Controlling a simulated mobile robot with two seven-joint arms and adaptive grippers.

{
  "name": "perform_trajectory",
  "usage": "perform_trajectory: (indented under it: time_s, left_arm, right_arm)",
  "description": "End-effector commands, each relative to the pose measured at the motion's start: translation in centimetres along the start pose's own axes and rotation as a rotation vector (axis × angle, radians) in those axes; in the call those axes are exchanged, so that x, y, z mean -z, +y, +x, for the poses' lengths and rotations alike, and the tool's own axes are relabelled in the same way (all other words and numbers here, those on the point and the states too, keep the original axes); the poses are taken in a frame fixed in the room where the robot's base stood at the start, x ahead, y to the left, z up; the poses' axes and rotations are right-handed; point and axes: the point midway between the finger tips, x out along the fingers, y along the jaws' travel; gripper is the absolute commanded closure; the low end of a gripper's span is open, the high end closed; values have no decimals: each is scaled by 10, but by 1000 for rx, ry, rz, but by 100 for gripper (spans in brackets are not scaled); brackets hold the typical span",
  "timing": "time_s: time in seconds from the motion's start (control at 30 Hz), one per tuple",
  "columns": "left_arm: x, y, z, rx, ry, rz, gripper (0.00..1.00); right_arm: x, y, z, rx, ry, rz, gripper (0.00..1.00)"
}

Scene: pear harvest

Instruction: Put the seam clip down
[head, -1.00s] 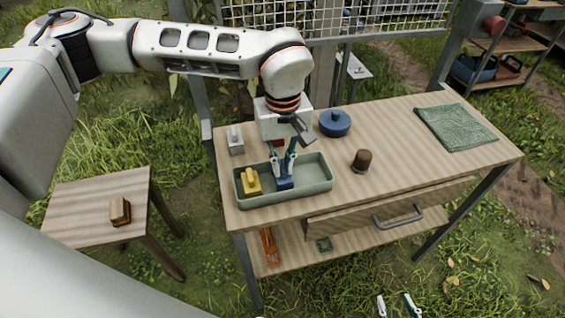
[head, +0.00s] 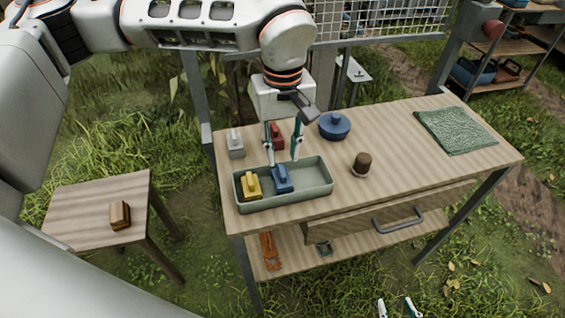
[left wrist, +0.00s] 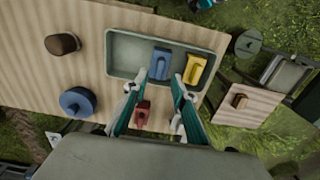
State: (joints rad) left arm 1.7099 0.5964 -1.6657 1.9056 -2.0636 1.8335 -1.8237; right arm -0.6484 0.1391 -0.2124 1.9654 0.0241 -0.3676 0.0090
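Several small clip-shaped pieces are in view; I cannot tell by looks which is called the seam clip. A blue one (head: 283,179) and a yellow one (head: 251,184) lie side by side in the grey-green tray (head: 288,203). A red one (head: 277,136) and a grey one (head: 236,143) are on the table behind the tray. My left gripper (head: 282,155) is open and empty above the blue piece, fingers apart. The left wrist view shows the blue piece (left wrist: 160,64) just beyond the fingertips. My right gripper (head: 397,306) is low at the bottom edge, its fingertips apart and empty.
On the table stand a blue lidded pot (head: 335,126), a brown cup-like object (head: 362,163) and a green cloth (head: 456,130). A drawer (head: 395,208) is at the front. A side table (head: 85,208) holds a brown block (head: 120,215). The table's right middle is clear.

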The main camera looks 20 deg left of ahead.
Motion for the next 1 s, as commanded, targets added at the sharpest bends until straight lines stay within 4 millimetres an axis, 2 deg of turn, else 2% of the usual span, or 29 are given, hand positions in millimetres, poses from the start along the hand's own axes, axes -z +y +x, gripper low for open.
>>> perform_trajectory:
  time_s: [0.03, 0.2, 0.4, 1.0]
  left_arm:
    - [1, 0, -12, -2, 3, -1, 74]
    - [1, 0, -42, -1, 2, -1, 74]
    - [0, 0, -60, 1, 0, -1, 74]
    - [0, 0, -63, 1, -1, 0, 74]
  right_arm:
    - [0, 0, 0, 0, 0, 0, 60]
    - [0, 0, 0, 0, -1, 0, 60]
    - [-1, 0, 0, 1, -3, 0, 60]
    - [-2, 0, 0, 1, -5, 0, 60]
